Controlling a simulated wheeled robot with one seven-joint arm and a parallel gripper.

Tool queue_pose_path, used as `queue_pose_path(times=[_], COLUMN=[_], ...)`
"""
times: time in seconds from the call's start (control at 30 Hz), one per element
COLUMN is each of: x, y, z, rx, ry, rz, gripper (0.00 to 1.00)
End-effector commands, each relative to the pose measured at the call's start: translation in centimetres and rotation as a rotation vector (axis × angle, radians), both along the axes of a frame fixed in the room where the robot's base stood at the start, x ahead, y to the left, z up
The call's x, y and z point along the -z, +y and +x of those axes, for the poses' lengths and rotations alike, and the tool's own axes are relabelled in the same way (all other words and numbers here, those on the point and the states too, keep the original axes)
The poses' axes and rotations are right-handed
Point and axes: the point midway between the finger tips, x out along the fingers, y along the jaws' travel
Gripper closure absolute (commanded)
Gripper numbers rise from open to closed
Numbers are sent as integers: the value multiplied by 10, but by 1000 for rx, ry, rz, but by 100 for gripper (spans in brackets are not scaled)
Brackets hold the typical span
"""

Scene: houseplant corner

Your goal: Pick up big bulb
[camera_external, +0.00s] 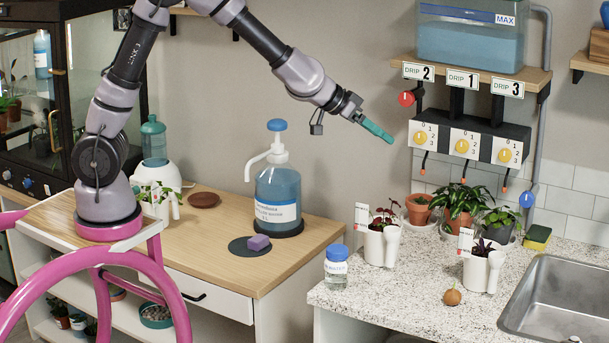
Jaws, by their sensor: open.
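A small round brown-orange bulb (452,297) with a short tip sits on the speckled countertop, left of the sink. It is the only bulb I can make out, so its size against others cannot be told. My gripper (378,130) is high above the counter, up and to the left of the bulb and well apart from it. Its teal fingers point right and slightly down. They overlap in this view, and nothing shows between them.
Potted plants in white mugs (374,246) (482,268) stand behind the bulb. A blue-lidded jar (336,266) is to its left, and the sink (565,300) to its right. A large pump bottle (278,195) stands on the wooden cabinet. The drip station (470,140) hangs on the wall.

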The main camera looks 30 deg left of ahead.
Motion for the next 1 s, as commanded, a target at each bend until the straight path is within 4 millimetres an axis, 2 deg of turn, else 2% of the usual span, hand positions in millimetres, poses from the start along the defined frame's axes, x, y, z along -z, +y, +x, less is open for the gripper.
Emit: queue_pose_path(times=[0.03,0.1,0.23,0.3,0.4,0.53,0.6,0.7,1.0], x=[27,59,121,154,194,228,238,247,268], y=[-36,-78,-143,-169,-193,-209,-213,-217,-244], z=[-17,-37,-87,-117,-155,-189,-199,-201,-175], rx=[21,34,50,57,64,70,71,69,69], ry=[-2,-17,-57,-83,-122,-161,-174,-182,-182], rz=[-2,-14,-31,-36,-42,-48,-50,-53,-53], gripper=[15,15,15,15,15,15,15,15,15])
